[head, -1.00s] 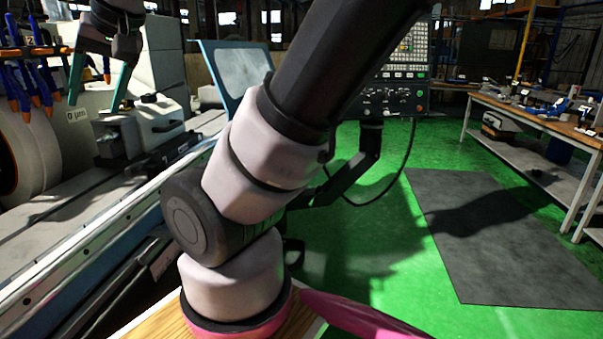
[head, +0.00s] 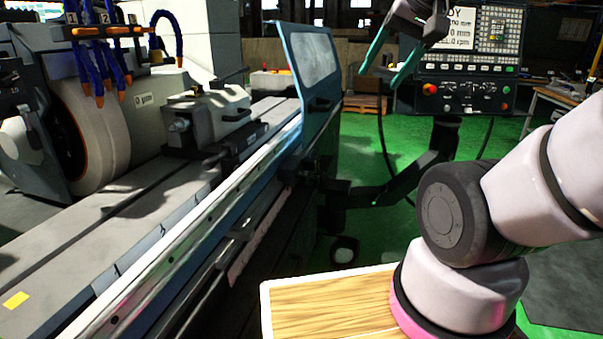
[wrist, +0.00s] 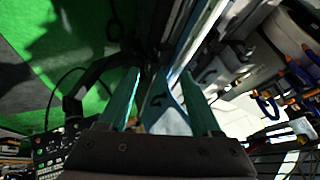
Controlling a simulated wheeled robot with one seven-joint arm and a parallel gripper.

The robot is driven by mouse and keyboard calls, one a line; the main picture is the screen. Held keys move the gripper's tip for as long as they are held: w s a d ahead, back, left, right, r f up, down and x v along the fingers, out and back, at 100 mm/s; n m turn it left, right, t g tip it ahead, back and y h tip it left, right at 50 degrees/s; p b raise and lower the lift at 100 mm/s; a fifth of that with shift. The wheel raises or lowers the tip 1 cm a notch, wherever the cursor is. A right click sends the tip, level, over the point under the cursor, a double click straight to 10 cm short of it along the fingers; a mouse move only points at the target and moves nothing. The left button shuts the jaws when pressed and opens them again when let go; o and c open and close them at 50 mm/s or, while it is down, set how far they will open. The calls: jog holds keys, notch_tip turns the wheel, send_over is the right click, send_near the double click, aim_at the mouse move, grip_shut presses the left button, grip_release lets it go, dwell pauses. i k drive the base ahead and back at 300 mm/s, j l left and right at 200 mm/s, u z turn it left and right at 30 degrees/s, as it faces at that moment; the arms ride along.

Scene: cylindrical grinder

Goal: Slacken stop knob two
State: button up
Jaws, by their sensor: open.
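I cannot make out a stop knob two in either view. The grinder (head: 130,200) fills the left of the head view. Small number plates sit on a bar (head: 95,31) at its upper left, above blue hoses with orange tips (head: 100,75). My gripper (head: 381,76) is at the upper right of the head view, in front of the control panel. Its two teal fingers are apart and point down and left. In the wrist view my gripper (wrist: 160,73) is open, with nothing visible held between the fingers.
The control panel (head: 465,92) stands on a dark arm behind my gripper. A blue-framed guard door (head: 305,62) stands at the machine's front edge. A wooden top (head: 330,305) lies low in front. A workbench (head: 550,97) is at far right.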

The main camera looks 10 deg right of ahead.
aim_at(304, 176)
jog(key=i+l+u, duration=0.15)
jog(key=l+u, duration=0.15)
jog(key=i+l+u, duration=0.1)
jog(key=l+u, duration=0.45)
jog(key=i+l, duration=0.05)
jog(key=l, duration=0.05)
